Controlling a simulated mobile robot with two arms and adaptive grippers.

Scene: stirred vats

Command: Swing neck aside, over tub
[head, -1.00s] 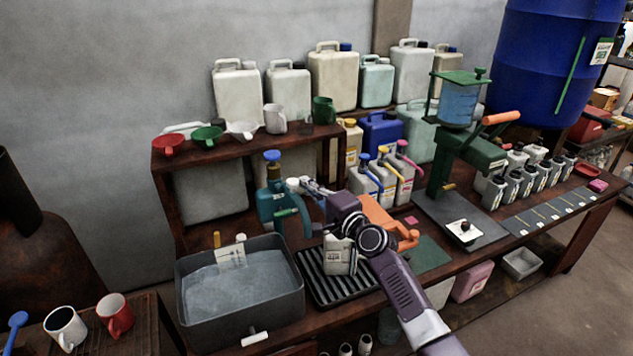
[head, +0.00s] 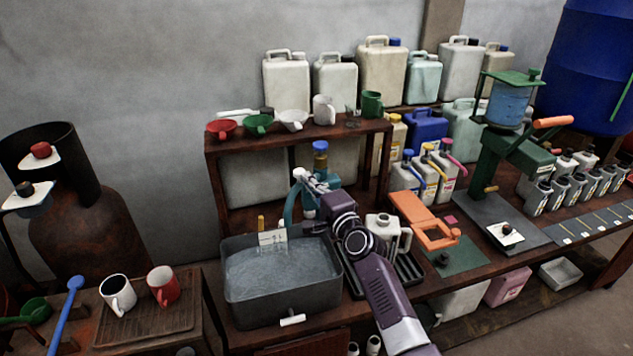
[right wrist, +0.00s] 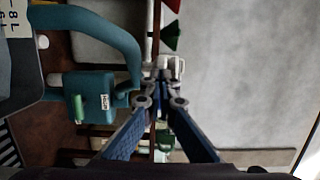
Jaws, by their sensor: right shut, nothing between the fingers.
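The teal dispenser (head: 326,200) has a blue knob on top and stands behind the grey tub (head: 265,312), at its back right corner. Its curved teal neck (head: 289,208) bends to the left, with its end over the back right part of the tub, which holds water. In the right wrist view the neck (right wrist: 115,28) arches at the upper left, above the dispenser's body with a green handle. My right gripper (head: 302,178) is shut and empty, close beside the neck; whether it touches cannot be told. The wrist view shows its fingertips (right wrist: 163,88) together. My left gripper is out of view.
A white jug (head: 387,229) stands on the black drip tray (head: 408,269), right of the tub and behind my forearm. An orange tool (head: 424,216) lies further right. The shelf (head: 230,145) behind carries funnels and mugs. Two mugs stand on the left side table.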

